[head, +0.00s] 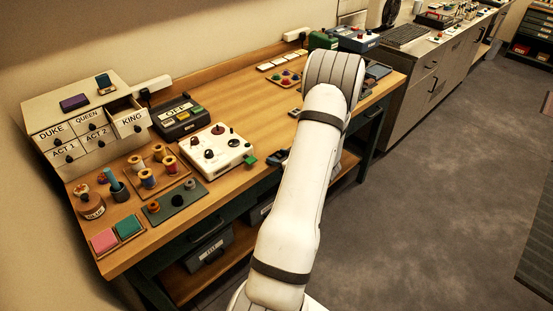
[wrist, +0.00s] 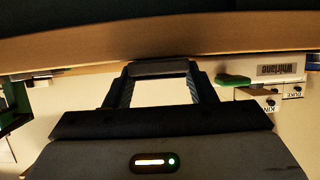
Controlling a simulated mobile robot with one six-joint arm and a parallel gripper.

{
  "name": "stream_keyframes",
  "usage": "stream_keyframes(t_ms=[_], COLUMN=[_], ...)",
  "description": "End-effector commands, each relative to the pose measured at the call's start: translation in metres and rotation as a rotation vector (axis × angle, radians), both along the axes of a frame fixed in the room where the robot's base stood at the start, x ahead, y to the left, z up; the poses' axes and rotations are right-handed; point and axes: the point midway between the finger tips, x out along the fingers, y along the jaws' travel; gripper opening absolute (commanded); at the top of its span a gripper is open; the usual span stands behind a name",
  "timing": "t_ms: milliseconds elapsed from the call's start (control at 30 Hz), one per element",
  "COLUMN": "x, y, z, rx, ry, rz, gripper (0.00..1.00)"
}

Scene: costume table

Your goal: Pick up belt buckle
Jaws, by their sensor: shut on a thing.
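My gripper (wrist: 160,82) shows in the wrist view with its two dark fingers apart, shut on a dark grey piece that spans the fingertips. This piece looks like the belt buckle (wrist: 160,68), seen edge-on, so its full shape is hidden. Pale surface shows through the gap between the fingers. In the head view my white arm covers most of the gripper. A small dark blue shape (head: 277,158) beside the arm at the table's front edge may be part of it. The buckle cannot be made out there.
A green block (head: 250,160) lies just left of the dark shape; it also shows in the wrist view (wrist: 233,80). A white machine with knobs (head: 216,148), spools (head: 148,178) and a drawer cabinet (head: 88,130) stand left. The wooden table's (head: 240,98) middle is fairly clear.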

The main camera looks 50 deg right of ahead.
Motion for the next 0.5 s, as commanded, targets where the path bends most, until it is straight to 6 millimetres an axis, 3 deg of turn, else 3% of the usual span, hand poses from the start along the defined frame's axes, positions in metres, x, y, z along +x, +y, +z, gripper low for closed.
stream_keyframes(t_ms=[233,500], x=[0.000,0.000], y=[-0.001,-0.001], z=[0.017,0.060], rx=[-0.004,-0.006], ry=[-0.001,-0.002], rz=[-0.001,-0.001], gripper=[0.28,0.28])
